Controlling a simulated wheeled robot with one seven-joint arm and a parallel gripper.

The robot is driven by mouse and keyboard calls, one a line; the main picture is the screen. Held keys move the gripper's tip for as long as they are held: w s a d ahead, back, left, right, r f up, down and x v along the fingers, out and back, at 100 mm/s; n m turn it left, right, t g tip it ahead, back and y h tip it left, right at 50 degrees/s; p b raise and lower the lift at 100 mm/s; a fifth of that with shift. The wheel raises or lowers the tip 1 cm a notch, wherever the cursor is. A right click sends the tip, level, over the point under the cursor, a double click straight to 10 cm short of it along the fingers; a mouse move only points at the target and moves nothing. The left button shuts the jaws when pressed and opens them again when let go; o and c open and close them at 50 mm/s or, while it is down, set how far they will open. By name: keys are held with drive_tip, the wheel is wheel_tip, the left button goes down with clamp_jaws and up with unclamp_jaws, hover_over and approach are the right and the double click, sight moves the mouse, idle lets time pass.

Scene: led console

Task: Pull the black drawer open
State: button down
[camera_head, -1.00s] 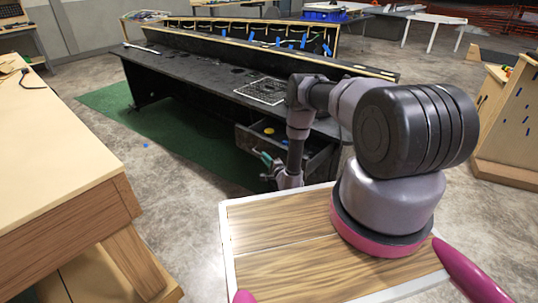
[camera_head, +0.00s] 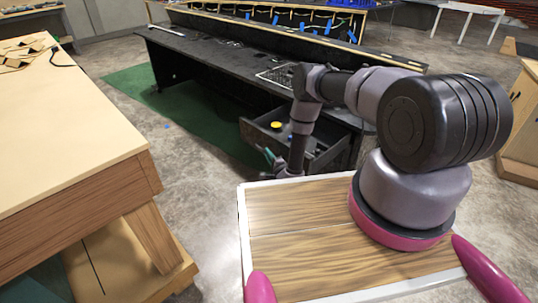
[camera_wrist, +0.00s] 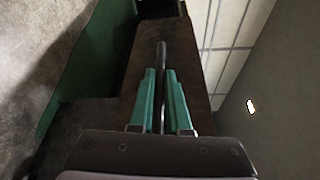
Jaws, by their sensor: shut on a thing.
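The black drawer (camera_head: 258,137) is under the long dark desk, on its near side. It stands partly open, with its inside showing from above. Its handle (camera_wrist: 161,55) is a thin dark bar in the wrist view. My gripper (camera_wrist: 160,75) has teal fingers on both sides of this bar and is shut on it. In the head view my gripper (camera_head: 268,156) is at the drawer's front, partly hidden by my arm. My arm also hides part of the drawer.
A yellow round thing (camera_head: 276,125) lies in the drawer. The long desk (camera_head: 215,60) stands behind it on a green mat (camera_head: 135,85). A wooden table (camera_head: 70,130) is at the left. Bare concrete floor (camera_head: 205,160) lies between them.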

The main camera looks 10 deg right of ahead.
drive_tip(key=c, duration=0.9)
unclamp_jaws()
drive_tip(key=v, duration=1)
drive_tip(key=shift+s, duration=0.45)
